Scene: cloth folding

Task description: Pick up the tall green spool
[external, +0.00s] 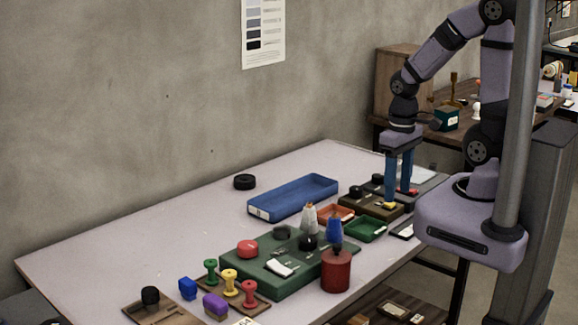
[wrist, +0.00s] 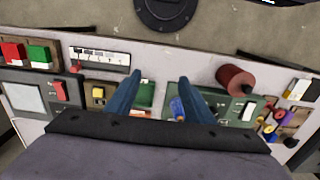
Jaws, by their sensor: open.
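The green spool (external: 210,271) stands upright at the left end of a row with a yellow spool (external: 229,282) and a red spool (external: 249,293), on a small brown tray (external: 264,302) near the table's front. My gripper (external: 398,196) points down with blue fingers apart and empty, at the table's far right end, well away from the green spool. In the wrist view my gripper (wrist: 160,77) shows its two spread fingers. Small spools are at the right edge there, too small to tell the green one surely.
A green board (external: 290,275) with several objects, a dark red cylinder (external: 336,272) and a blue tray (external: 293,198) lie between my gripper and the spools.

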